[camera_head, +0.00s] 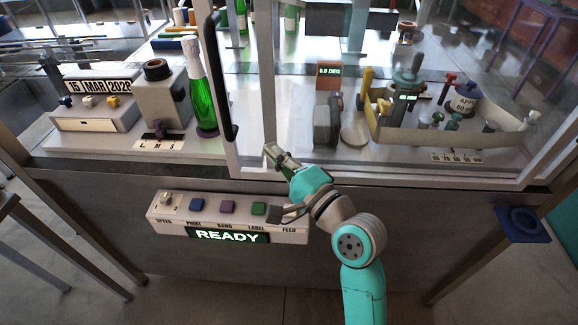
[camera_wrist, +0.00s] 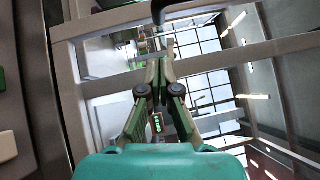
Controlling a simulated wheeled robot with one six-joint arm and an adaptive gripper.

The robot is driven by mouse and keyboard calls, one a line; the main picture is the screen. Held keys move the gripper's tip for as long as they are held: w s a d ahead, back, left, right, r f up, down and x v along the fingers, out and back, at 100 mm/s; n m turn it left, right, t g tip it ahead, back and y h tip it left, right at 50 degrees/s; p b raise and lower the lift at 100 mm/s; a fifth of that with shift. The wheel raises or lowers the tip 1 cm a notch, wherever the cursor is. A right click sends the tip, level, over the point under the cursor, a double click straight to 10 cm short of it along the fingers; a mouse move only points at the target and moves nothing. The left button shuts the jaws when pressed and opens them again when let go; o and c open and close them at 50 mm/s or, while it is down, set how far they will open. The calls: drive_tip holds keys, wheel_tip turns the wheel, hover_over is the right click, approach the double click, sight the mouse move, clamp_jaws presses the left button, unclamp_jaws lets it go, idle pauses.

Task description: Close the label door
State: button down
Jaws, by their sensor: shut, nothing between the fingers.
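The label door (camera_head: 214,100) is a clear panel in a pale metal frame on the front of the machine. A long black handle (camera_head: 222,80) runs up its left upright. Whether the door is fully shut or partly open, I cannot tell. My gripper (camera_head: 269,150) is shut and empty, low in front of the frame's bottom rail, to the right of and below the handle. In the wrist view my gripper's fingers (camera_wrist: 160,68) are together, pointing at the pale frame, with a dark handle-like bar (camera_wrist: 158,12) beyond them. Contact with the frame is unclear.
A control box (camera_head: 228,217) with coloured buttons and a READY display is on the front panel below. A green bottle (camera_head: 198,90) stands left of the handle, by a date unit (camera_head: 95,105). Behind the glass are a tray (camera_head: 460,132) and several tools.

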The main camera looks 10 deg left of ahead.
sight(248, 143)
drive_tip(key=a, duration=0.1)
drive_tip(key=w+a, duration=0.1)
drive_tip(key=a, duration=0.2)
drive_tip(key=shift+w+r, duration=0.25)
drive_tip(key=shift+r, duration=0.15)
drive_tip(key=shift+a+r, duration=0.15)
drive_tip(key=shift+a, duration=0.7)
